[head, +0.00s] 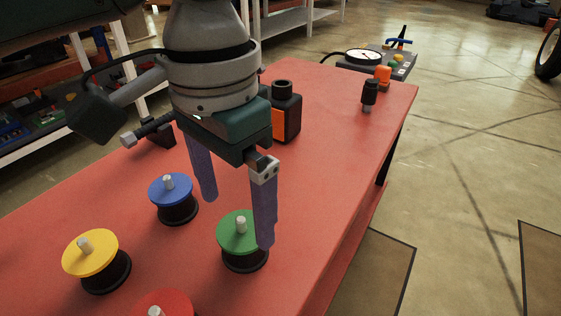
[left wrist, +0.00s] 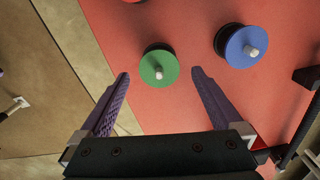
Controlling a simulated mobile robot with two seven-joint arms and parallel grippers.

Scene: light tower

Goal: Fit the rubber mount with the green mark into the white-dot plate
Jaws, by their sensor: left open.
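The rubber mount with the green top (head: 236,232) stands upright on the red table, with a dark spool-shaped body and a pale stud on top. It also shows in the left wrist view (left wrist: 157,62). My left gripper (head: 238,222) is open, fingers pointing down. In the left wrist view the green mount appears between and just beyond the spread fingertips (left wrist: 160,73); I see no grip on it. In the head view one finger overlaps its right edge. I cannot make out a white-dot plate in either view. My right gripper is not in view.
Mounts with blue (head: 170,189), yellow (head: 91,253) and red (head: 166,304) tops stand nearby on the table (head: 335,120). An orange-and-black object (head: 287,118) and a small black object (head: 370,92) stand farther back. The table's right edge is close to the green mount.

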